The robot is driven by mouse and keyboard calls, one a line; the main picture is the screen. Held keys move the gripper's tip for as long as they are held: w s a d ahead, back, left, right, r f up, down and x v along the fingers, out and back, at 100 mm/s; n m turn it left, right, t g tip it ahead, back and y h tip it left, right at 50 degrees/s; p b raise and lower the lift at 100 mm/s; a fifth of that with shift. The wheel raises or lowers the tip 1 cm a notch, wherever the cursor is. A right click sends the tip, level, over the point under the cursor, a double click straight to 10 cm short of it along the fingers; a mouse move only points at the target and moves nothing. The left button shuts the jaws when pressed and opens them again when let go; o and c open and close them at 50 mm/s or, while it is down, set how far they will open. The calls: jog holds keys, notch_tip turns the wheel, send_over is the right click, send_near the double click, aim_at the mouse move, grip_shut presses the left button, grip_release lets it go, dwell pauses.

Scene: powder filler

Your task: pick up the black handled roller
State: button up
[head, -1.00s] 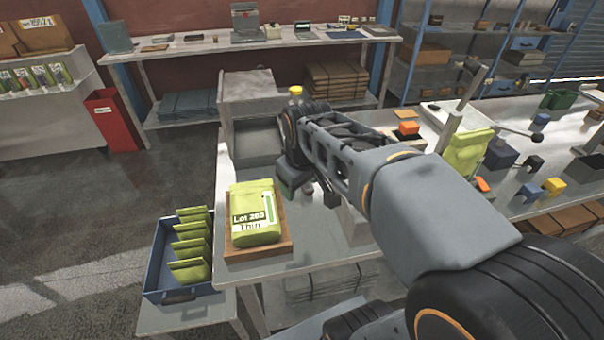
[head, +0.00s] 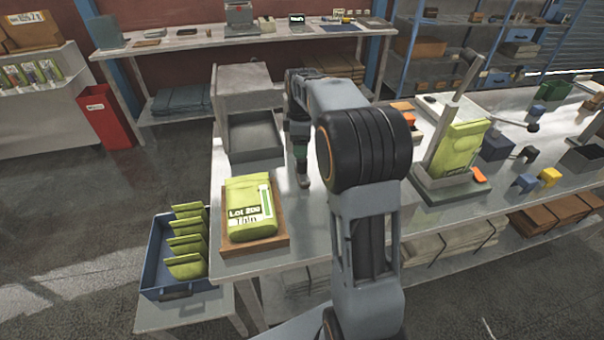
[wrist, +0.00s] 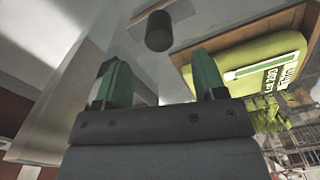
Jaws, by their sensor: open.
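In the wrist view a short dark cylinder (wrist: 158,31), which looks like the roller's black handle, is on the pale bench top just beyond my fingertips. The rest of the roller is hard to make out. My gripper (wrist: 162,72) is open, with its two green fingers apart and nothing between them; the dark cylinder lies ahead of the gap, apart from both fingers. In the head view my gripper (head: 301,172) points down over the bench, right of the lime bag. I cannot make out the roller in the head view, where my arm hides part of the bench.
A lime bag (head: 249,207) lies on a wooden tray (head: 280,243) close by on the left. A grey open box (head: 255,137) stands behind. A blue crate (head: 160,262) of lime pouches is at lower left. A press stand (head: 437,158) with another bag is right.

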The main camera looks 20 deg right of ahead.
aim_at(302, 162)
jog(key=shift+f+p, duration=0.3)
jog(key=shift+f, duration=3.25)
jog(key=c, duration=1.1)
